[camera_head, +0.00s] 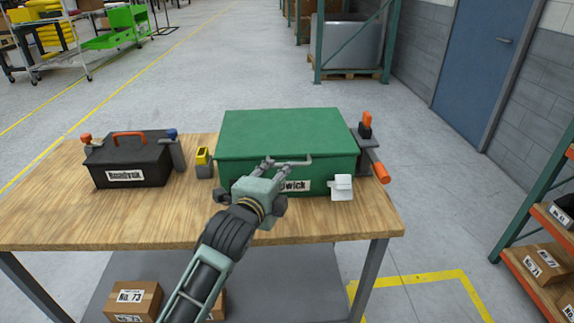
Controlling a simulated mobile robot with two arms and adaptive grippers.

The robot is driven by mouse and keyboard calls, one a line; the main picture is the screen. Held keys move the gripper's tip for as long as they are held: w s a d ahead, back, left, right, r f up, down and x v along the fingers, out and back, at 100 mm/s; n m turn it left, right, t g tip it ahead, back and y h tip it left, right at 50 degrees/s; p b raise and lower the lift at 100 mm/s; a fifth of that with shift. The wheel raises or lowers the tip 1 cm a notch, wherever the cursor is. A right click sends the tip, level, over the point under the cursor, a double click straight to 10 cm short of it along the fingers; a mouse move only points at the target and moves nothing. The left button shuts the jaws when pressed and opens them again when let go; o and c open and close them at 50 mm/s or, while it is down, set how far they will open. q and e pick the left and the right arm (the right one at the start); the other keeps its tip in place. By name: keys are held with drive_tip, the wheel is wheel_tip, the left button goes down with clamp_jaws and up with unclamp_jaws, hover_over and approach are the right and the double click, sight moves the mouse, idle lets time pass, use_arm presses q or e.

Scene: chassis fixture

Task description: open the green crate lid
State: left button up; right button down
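The green crate (235,172) stands on the wooden table with its flat green lid (280,130) lying closed on top. A light grey handle (296,161) sticks out at the front edge of the lid. A white label is on the crate's front, partly hidden by my gripper. My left gripper (268,165) is in front of the crate, its fingertips near the left end of the handle. I cannot tell whether the fingers touch the handle or how far apart they are. My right gripper is not in view.
On the wooden table (120,222), a black toolbox (130,160) stands left of the crate, with a yellow and grey item (204,162) between them. A clamp with orange handles (370,150) is at the crate's right side. A white block (342,187) is at its front right.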

use_arm(q)
drive_tip(key=shift+p+x, duration=0.3)
drive_tip(key=shift+x, duration=3.3)
drive_tip(key=shift+f, duration=0.1)
drive_tip(key=shift+c, duration=0.7)
drive_tip(key=c, duration=0.6)
drive_tip(key=shift+f, duration=0.15)
clamp_jaws()
